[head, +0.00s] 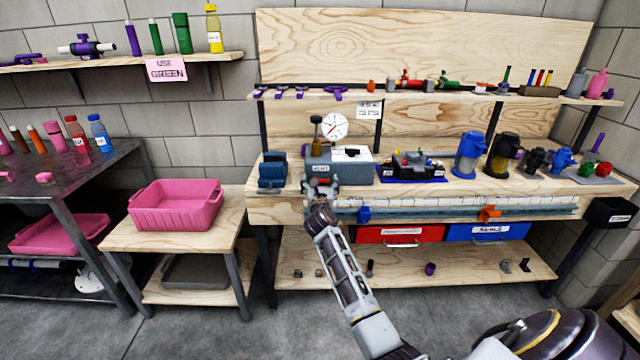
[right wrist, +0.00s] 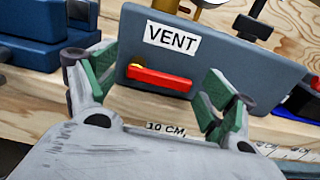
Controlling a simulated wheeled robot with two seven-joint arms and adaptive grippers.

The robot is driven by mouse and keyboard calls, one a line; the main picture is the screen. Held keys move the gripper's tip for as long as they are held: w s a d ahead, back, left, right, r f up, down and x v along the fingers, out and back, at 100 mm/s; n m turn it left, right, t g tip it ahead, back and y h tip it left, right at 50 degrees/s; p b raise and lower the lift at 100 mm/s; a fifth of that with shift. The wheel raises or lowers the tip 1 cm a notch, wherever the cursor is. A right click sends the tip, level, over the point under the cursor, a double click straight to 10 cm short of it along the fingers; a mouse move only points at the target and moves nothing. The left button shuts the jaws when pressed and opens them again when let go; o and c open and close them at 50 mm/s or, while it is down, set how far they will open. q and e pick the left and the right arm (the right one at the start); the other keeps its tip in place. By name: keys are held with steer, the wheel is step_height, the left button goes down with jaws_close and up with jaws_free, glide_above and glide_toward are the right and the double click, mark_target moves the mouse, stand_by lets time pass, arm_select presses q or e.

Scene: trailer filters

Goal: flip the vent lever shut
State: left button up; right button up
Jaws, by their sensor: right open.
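The vent lever (right wrist: 160,79) is a red bar on the front of a grey-blue block (right wrist: 225,62), just below a white VENT label (right wrist: 172,37). It lies nearly level in the right wrist view, with a round pivot at its left end. My right gripper (right wrist: 158,88) is open, with its green-padded fingers on either side of the lever. The fingers look apart from it, though exact depth is hard to tell. In the head view my right gripper (head: 321,188) is in front of the labelled block and mostly covers the lever. My left gripper is out of view.
A pressure gauge (head: 333,126) and brass fitting stand above the block. The wooden bench edge with a ruler strip (head: 440,201) runs below.

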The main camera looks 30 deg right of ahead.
steer(key=shift+s+a, duration=0.1)
steer(key=shift+s, duration=0.05)
steer(key=v, duration=1.1)
steer(key=shift+s+a, duration=0.25)
stand_by(0.3)
stand_by(0.4)
